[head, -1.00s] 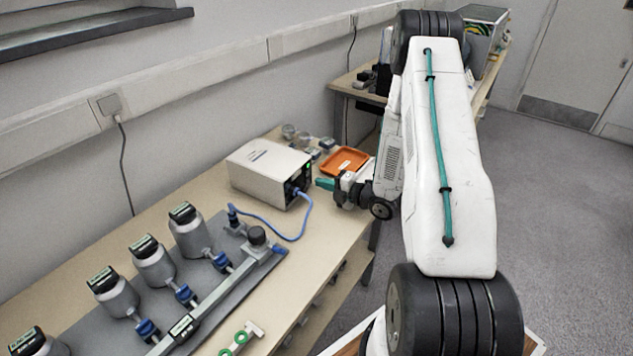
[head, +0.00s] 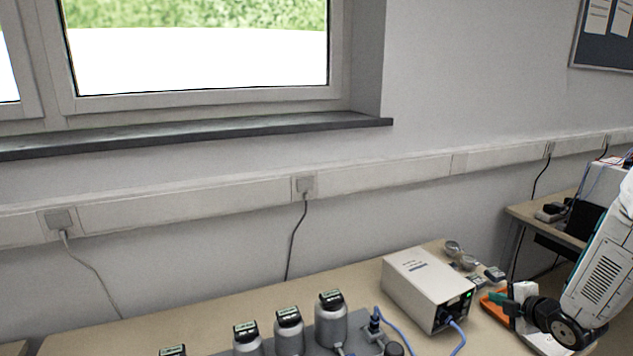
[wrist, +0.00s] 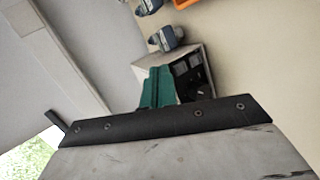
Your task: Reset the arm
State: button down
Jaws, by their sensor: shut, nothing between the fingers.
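My gripper (head: 503,302) is at the right of the head view, above the bench beside the white box. Its green fingers are shut with nothing between them, and they also show in the wrist view (wrist: 158,88). The white box (head: 428,287) with a green light and a blue cable stands on the bench to the left of the gripper. It shows beyond the fingers in the wrist view (wrist: 190,72). Most of my arm is out of the head view.
The bench (head: 225,312) holds several grey sensors (head: 331,319) with dark tops at the front. An orange tray (head: 494,308) lies partly hidden behind my gripper. Small parts (head: 468,263) sit behind the box. A wall with a cable duct (head: 390,178) runs behind the bench.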

jog(key=s+a+r+m+g+h, duration=0.25)
jog(key=s+r+m, duration=0.2)
jog(key=r, duration=0.35)
jog(key=s+a+r+m+g+h, duration=0.2)
jog(key=s+a+r+m+h, duration=0.15)
jog(key=r+m, duration=0.4)
jog(key=s+a+r+m+g+y, duration=0.1)
jog(key=s+a+r+m+g, duration=0.1)
jog(key=s+a, duration=0.3)
jog(key=s+a+r+m+g+y, duration=0.1)
jog(key=s+a, duration=0.5)
jog(key=s, duration=0.6)
jog(key=s+a+r+m+g+y, duration=0.2)
jog(key=s+a+r+m+g, duration=0.1)
jog(key=s, duration=0.5)
notch_tip(320, 180, up, 3)
jog(key=shift+s+a+f+m, duration=0.2)
jog(key=shift+a+m, duration=0.4)
jog(key=shift+a, duration=0.65)
